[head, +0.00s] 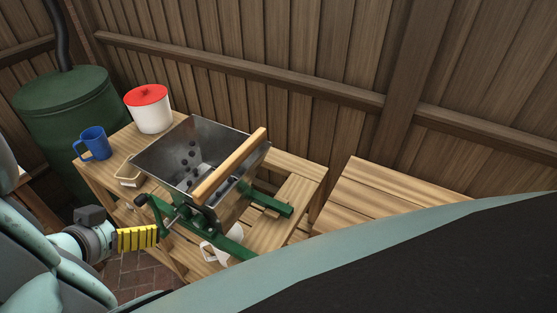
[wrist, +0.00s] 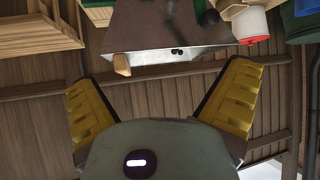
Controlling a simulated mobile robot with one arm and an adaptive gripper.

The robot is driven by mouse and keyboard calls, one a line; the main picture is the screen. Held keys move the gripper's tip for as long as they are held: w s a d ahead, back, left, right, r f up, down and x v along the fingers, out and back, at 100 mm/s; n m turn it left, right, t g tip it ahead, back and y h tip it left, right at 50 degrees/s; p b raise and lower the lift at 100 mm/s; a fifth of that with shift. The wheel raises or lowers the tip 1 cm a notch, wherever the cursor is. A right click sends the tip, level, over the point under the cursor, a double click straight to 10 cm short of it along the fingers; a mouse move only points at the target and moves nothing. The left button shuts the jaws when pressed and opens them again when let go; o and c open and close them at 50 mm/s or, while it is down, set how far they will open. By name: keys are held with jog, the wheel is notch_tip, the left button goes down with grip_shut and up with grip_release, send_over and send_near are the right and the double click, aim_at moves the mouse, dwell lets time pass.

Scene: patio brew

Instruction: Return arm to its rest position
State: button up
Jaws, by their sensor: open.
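My gripper (head: 138,238) is at the lower left in the head view, with yellow fingers beside the green crank side of a fruit crusher. In the wrist view, the two yellow fingers of my gripper (wrist: 165,98) are spread apart with nothing between them. A wooden bar (head: 229,165) lies across the hopper. The hopper also shows at the top of the wrist view (wrist: 160,25), beyond the fingers.
A wooden table (head: 283,163) carries the crusher, a blue mug (head: 95,144) and a white canister with a red lid (head: 152,113). A white mug (head: 212,252) sits below the crusher. A green barrel (head: 65,120) stands left. A second wooden table (head: 375,190) is clear at right.

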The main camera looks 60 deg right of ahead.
jog(key=p+x, duration=0.2)
jog(key=x, duration=0.7)
jog(key=shift+d, duration=0.15)
jog(key=shift+w, duration=0.1)
dwell(0.5)
jog(key=b+v, duration=0.2)
jog(key=v, duration=0.8)
